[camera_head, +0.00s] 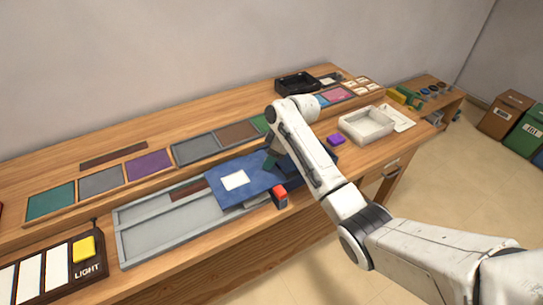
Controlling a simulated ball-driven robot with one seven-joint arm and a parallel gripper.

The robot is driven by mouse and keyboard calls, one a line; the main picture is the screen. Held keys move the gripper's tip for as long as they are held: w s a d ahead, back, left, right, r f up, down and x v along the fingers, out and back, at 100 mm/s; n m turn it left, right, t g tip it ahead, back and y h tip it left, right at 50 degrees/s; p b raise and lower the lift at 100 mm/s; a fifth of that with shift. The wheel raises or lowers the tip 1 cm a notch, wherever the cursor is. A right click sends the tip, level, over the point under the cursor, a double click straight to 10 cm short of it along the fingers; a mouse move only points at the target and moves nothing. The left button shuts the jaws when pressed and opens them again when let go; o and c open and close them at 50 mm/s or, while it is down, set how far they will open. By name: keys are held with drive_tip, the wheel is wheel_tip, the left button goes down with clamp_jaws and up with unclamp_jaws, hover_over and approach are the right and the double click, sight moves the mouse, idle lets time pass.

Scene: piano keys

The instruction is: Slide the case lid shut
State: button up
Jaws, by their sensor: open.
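The long grey case (150,245) lies on the workbench, its left part uncovered. A dark blue panel, which looks like the case lid (262,188), covers the right part. The lid bears a white label (235,180). A red-topped dark block (279,196) stands at the lid's front edge; I cannot tell if it is fixed to it. My gripper (271,160) is open over the lid's back right part. My white arm hides the lid's right end, and I cannot tell whether the fingers touch the lid.
A piano-key panel (45,272) with a yellow key marked LIGHT stands at the front left. Coloured panels (100,180) line the back. A white tray (366,124) and a purple block (336,140) lie to the right. Bins (505,114) stand on the floor far right.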

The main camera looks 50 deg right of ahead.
drive_tip(key=shift+c, duration=0.2)
clamp_jaws()
idle(0.4)
